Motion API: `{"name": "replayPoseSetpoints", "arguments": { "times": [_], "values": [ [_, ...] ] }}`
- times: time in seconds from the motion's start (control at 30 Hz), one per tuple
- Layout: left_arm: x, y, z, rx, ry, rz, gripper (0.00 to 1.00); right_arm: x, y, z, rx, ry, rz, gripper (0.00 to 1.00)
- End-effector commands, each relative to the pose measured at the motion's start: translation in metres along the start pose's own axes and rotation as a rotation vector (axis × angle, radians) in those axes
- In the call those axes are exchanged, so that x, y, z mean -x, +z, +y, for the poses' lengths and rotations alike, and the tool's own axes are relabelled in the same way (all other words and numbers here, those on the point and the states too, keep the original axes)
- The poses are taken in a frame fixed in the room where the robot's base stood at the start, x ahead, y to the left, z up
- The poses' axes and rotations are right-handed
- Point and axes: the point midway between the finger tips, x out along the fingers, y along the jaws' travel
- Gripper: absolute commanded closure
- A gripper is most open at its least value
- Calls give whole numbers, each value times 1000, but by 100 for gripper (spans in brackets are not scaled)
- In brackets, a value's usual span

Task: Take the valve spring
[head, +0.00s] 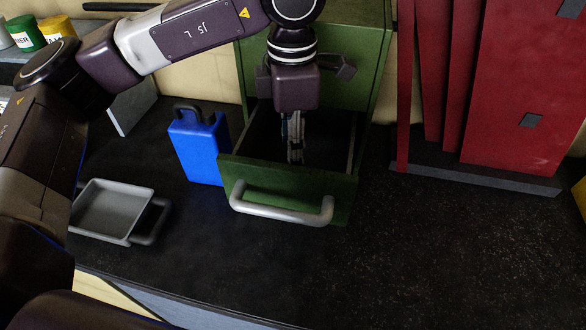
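My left gripper (295,152) points straight down into the open drawer of a green cabinet (369,60). The drawer front (285,185) is green with a grey bar handle (281,208). The gripper's fingers look close together, but I cannot tell whether they are shut or hold anything. No valve spring can be made out; the drawer's inside is dark and partly hidden by its front and my gripper. My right gripper is not in view.
A blue case (196,150) stands just left of the drawer. A grey tray (110,208) lies further left, near the front edge. Red panels (525,90) stand in a dark base at the right. The dark worktop (430,255) is clear at front right.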

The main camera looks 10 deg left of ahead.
Motion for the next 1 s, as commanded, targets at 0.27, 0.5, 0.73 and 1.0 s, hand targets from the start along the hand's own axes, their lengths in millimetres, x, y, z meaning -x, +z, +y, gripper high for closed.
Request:
{"name": "replayPoseSetpoints", "arguments": {
  "times": [0.27, 0.5, 0.73, 1.0],
  "values": [
    [-32, 1, 2, 0, -3, 1, 66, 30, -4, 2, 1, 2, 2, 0],
    [-44, 2, 3, 0, 0, -2, 66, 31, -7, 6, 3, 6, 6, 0],
    [-44, 2, 3, 0, 0, -2, 79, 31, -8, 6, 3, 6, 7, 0],
    [-44, 2, 3, 0, -1, -3, 100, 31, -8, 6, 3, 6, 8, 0]
  ]
}}
